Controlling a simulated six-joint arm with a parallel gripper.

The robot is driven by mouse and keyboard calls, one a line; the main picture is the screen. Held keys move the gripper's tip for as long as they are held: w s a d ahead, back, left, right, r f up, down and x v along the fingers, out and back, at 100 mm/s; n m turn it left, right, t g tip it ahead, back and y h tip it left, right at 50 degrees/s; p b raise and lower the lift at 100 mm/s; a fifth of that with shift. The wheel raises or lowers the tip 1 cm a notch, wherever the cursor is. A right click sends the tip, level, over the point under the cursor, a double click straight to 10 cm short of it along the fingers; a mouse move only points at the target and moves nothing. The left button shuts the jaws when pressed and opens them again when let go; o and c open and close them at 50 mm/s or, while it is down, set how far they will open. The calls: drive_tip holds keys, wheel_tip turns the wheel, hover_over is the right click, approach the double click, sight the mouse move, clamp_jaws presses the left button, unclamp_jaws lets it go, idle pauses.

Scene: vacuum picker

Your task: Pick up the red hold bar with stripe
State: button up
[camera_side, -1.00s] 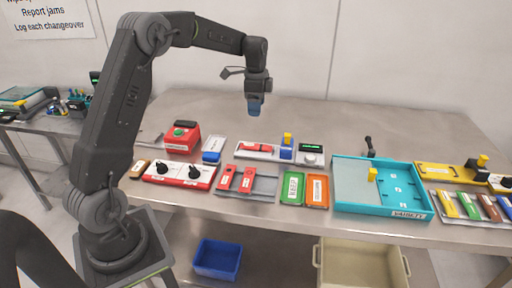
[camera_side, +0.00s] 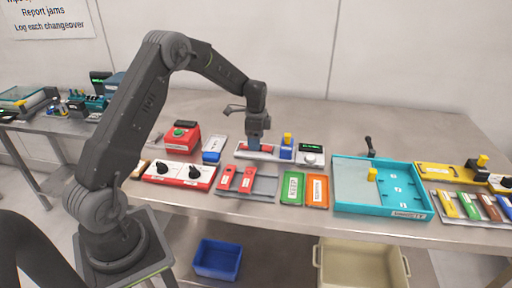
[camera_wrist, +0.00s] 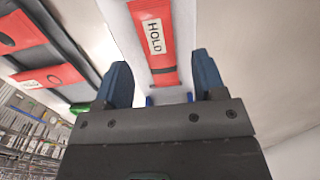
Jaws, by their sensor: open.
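The red hold bar with stripe (camera_wrist: 153,35) lies in the white holder (camera_side: 290,156) in the middle of the table. In the wrist view it has a white HOLD label and a thin dark stripe near its lower end. In the side view only parts of the red bar (camera_side: 270,148) show beside my gripper. My gripper (camera_side: 254,144) points down just over the bar. In the wrist view its blue fingers (camera_wrist: 162,85) are apart, one on each side of the bar's lower end. I cannot tell whether they touch it.
A blue block with a yellow top (camera_side: 287,147) stands close right of my gripper in the same holder. Two other red bars (camera_side: 247,180) lie in a grey tray in front. Green and orange pieces (camera_side: 317,191) and a teal tray (camera_side: 383,211) are to the right.

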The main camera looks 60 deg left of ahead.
drive_tip(key=shift+f, duration=0.95)
drive_tip(key=c, duration=1.1)
drive_tip(key=shift+r, duration=0.15)
